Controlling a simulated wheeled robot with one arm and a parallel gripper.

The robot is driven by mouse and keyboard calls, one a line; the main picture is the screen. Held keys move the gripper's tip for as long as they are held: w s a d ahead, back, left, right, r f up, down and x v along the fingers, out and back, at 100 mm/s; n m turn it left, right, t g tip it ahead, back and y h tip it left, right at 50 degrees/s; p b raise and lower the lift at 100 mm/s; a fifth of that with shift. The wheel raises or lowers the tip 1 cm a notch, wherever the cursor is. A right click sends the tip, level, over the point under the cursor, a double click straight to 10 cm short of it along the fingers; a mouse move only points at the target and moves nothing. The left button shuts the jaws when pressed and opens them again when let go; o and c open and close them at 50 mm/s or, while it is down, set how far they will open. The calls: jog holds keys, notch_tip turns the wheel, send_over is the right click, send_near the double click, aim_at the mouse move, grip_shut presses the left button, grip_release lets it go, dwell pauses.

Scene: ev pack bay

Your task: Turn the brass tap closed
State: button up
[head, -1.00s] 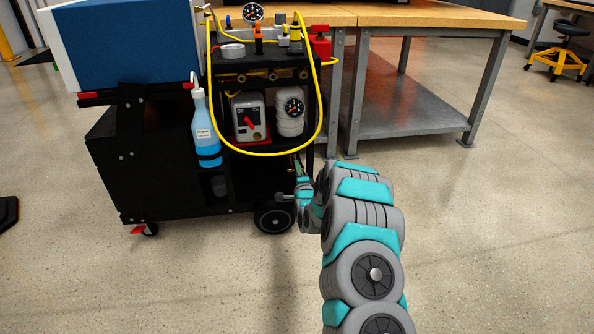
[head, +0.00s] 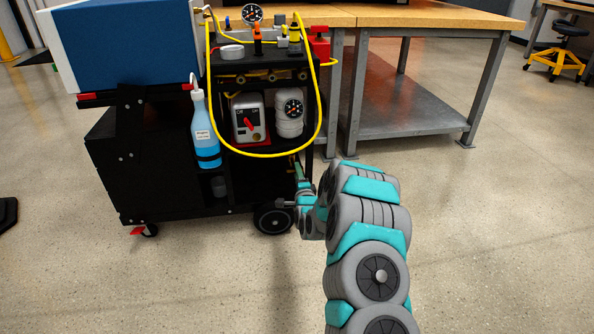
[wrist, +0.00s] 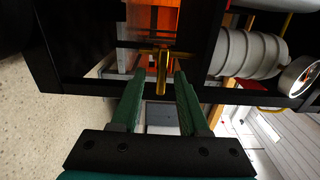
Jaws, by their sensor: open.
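The brass tap (wrist: 162,62) shows in the wrist view as a gold T shape with a crossbar handle and a stem, in front of an orange-lit opening in a black frame. My gripper (wrist: 160,74) is open, with its two green fingers pointing at the tap. The fingertips lie to either side of the stem, just below the crossbar in the picture; I cannot tell whether they touch it. In the head view my gripper (head: 298,170) is low at the right side of the black cart, and the tap is too small there to make out clearly.
A workbench (head: 420,18) stands behind at the right. The floor (head: 480,230) at the right is clear.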

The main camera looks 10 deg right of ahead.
jog(key=shift+s+r, duration=0.1)
jog(key=shift+s, duration=2.65)
jog(key=s+a+r+n+g+y+p, duration=0.1)
jog(key=s+a+r+n+g+p, duration=0.2)
jog(key=s+r+n+g, duration=0.25)
jog(key=s+a+r+n+g+y+p, duration=0.1)
jog(key=s+a+r+n+g+p, duration=0.25)
jog(key=s+r, duration=0.4)
jog(key=s+d+r+n+g+p, duration=0.1)
jog(key=s+d+r+n+g, duration=0.1)
jog(key=s, duration=1.3)
jog(key=s+d+r+n+g+h+p, duration=0.1)
jog(key=s+r+n+g, duration=0.3)
jog(key=s, duration=1.2)
jog(key=s+d+r+n+g+h+p, duration=0.1)
jog(key=s+d+r+n+g+p, duration=0.2)
jog(key=s+r, duration=0.4)
jog(key=s+g, duration=0.1)
jog(key=s, duration=0.7)
jog(key=shift+s+r+g, duration=0.15)
jog(key=shift+s+g, duration=0.05)
jog(key=shift+g, duration=0.2)
